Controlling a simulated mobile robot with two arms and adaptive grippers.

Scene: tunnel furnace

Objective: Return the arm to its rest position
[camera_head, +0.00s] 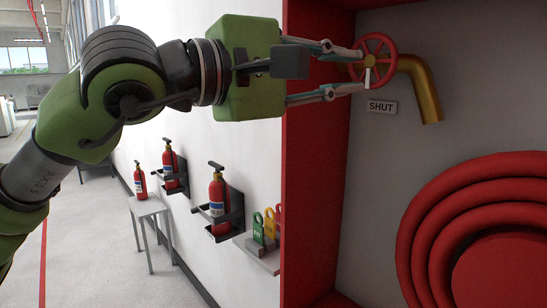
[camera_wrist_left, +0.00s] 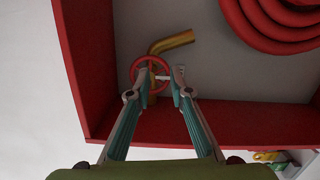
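My left arm (camera_head: 124,95) comes in from the left in the head view and reaches across to the red cabinet. My left gripper (camera_head: 357,70) is open, with its two fingertips apart at the red valve wheel (camera_head: 386,46). The wheel also shows between and behind the fingertips in the left wrist view (camera_wrist_left: 136,68). A small pale lever or pointer (camera_head: 368,76) at the wheel's front lies between the fingertips. I cannot tell whether either finger touches the wheel. My right gripper is in neither view.
The wheel sits on a brass pipe (camera_head: 428,92) above a "SHUT" label (camera_head: 382,107). The red cabinet wall (camera_head: 318,180) stands beside the gripper. A coiled red hose (camera_head: 425,225) is lower right. Fire extinguishers (camera_head: 218,200), a tag shelf (camera_head: 262,255) and a stool (camera_head: 148,208) stand below the arm.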

